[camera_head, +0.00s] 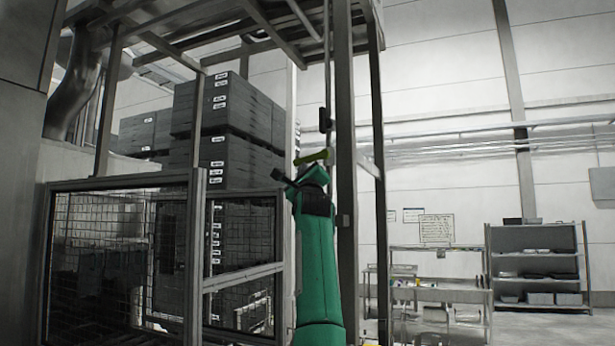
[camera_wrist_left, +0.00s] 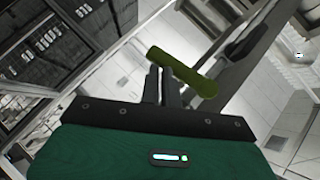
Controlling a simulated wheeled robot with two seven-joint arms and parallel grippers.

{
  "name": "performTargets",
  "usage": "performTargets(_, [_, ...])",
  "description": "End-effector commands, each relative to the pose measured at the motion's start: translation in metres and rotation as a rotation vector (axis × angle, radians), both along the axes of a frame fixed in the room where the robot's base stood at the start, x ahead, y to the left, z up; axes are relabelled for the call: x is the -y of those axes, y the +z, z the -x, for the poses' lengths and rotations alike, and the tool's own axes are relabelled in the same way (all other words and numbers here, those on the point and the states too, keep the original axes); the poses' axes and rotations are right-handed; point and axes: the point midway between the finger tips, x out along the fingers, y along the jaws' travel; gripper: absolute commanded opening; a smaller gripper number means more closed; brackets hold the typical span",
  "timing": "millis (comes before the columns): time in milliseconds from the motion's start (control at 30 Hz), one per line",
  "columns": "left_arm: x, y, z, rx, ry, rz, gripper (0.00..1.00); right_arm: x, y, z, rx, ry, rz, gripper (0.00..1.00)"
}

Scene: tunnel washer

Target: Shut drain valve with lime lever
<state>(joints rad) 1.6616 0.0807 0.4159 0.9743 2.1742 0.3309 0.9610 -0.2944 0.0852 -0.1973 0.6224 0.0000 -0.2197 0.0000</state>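The lime lever (camera_head: 312,158) is a short bar beside the steel post, tilted slightly up to the right. In the left wrist view the lever (camera_wrist_left: 184,72) lies slantwise just past my fingertips. My left gripper (camera_head: 291,176) is right below the lever in the head view. In the left wrist view its two fingers (camera_wrist_left: 162,72) stand close together, with only a narrow gap and nothing seen between them. The fingertips are at or very near the lever's side; I cannot tell if they touch. The valve body is not clearly visible. My right gripper is out of view.
A steel post (camera_head: 346,130) stands right beside the lever, with a thin vertical rod (camera_head: 327,75) above it. A mesh guard fence (camera_head: 120,260) and stacked dark crates (camera_head: 225,130) are on the left. Shelving (camera_head: 537,265) stands far right, with open floor before it.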

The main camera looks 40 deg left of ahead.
Motion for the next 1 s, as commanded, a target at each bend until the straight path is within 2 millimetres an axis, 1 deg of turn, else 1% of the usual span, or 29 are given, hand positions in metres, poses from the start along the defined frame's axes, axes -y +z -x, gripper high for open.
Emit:
performTargets(33, [-0.005, -0.001, -0.001, -0.005, 0.002, 0.006, 0.00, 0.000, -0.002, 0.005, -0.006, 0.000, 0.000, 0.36])
performTargets(200, [-0.009, 0.005, 0.000, -0.005, 0.002, 0.006, 0.00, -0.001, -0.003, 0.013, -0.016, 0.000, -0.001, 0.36])
performTargets(533, [-0.011, 0.012, 0.003, -0.001, 0.002, 0.002, 0.00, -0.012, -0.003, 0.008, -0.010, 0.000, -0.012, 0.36])
performTargets(1000, [-0.010, 0.014, 0.004, 0.002, 0.002, -0.001, 0.00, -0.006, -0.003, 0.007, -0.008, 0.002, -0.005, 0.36])
